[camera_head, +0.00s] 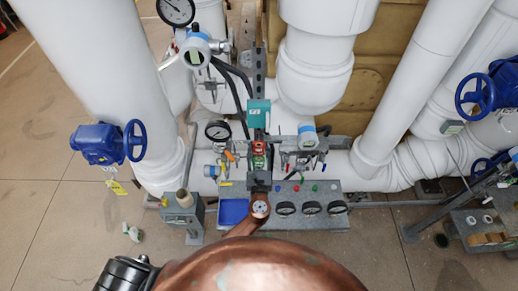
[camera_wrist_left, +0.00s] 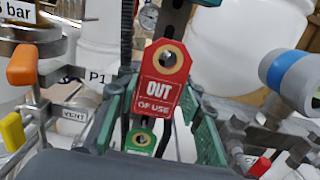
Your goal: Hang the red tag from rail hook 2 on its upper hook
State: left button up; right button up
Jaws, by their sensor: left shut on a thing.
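The red tag (camera_wrist_left: 163,92) reads "OUT OF USE" and shows upright, with a ringed hole at its top, between the green fingers of my left gripper (camera_wrist_left: 163,105). The gripper is shut on it. In the head view the red tag (camera_head: 258,147) is small at the middle, with my left gripper (camera_head: 259,160) around it. A green tag (camera_wrist_left: 140,143) shows lower down, partly hidden by the gripper. A dark upright strip stands behind the red tag. I cannot tell whether the hole sits on a hook. My right gripper is not in view.
A teal box (camera_head: 258,113) sits just above on the post. A dial gauge (camera_head: 217,130) and an orange handle (camera_wrist_left: 22,65) are at the left. A blue-ringed cylinder (camera_wrist_left: 297,85) is at the right.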

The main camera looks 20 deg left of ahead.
pick_arm(q)
jog(key=shift+w+a, duration=0.1)
jog(key=shift+w, duration=0.15)
jog(key=shift+w+a, duration=0.1)
jog(key=shift+w, duration=0.25)
jog(key=shift+x, duration=0.85)
dwell(0.5)
jog(key=shift+f, duration=0.45)
dwell(0.4)
jog(key=o, duration=0.8)
jog(key=shift+o, duration=0.2)
